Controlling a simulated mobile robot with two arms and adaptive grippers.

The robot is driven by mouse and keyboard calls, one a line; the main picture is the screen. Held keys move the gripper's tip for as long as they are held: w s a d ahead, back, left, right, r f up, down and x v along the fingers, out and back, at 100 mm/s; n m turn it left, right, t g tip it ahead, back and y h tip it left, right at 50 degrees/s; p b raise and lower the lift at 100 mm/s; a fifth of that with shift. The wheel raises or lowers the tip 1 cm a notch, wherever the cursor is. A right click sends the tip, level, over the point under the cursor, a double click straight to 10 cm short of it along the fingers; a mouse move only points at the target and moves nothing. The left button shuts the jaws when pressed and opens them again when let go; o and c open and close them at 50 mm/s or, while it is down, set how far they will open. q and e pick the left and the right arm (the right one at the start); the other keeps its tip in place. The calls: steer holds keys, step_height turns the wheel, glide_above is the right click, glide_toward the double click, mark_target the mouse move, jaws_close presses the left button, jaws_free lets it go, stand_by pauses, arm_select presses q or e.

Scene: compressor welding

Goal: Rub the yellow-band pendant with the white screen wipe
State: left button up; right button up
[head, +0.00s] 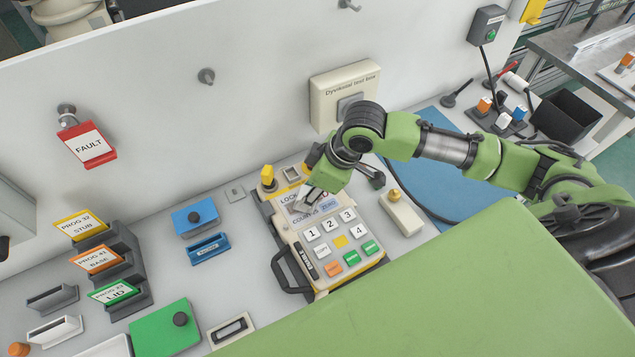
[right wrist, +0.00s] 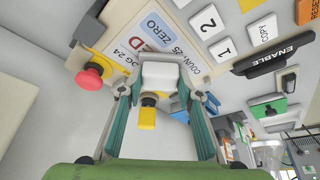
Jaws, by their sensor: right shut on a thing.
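The pendant (head: 328,249) lies on the grey bench with its keypad up and yellow along its edge. It fills the top of the right wrist view (right wrist: 215,60). My right gripper (right wrist: 160,88) is shut on the white screen wipe (right wrist: 160,74). In the right wrist view the wipe is over the lower part of the pendant's screen (right wrist: 145,42); I cannot tell for sure whether it touches. My left gripper is not in view.
A red FAULT tag (head: 87,146) hangs on the wall. A card rack (head: 125,262) stands left. A blue mat (head: 430,177) and a yellow-tipped block (head: 401,214) lie right.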

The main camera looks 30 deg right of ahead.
steer(key=shift+s+a+p, duration=0.15)
steer(key=shift+a+p, duration=0.65)
steer(key=shift+a, duration=0.8)
steer(key=shift+s+a+f+p, duration=0.1)
steer(key=shift+a+p, duration=0.1)
steer(key=shift+a, duration=0.25)
steer(key=shift+a+f+p, duration=0.1)
steer(key=shift+a+p, duration=0.05)
steer(key=shift+a, duration=0.25)
step_height(320, 180, up, 6)
steer(key=p, duration=0.6)
steer(key=shift+p, duration=0.4)
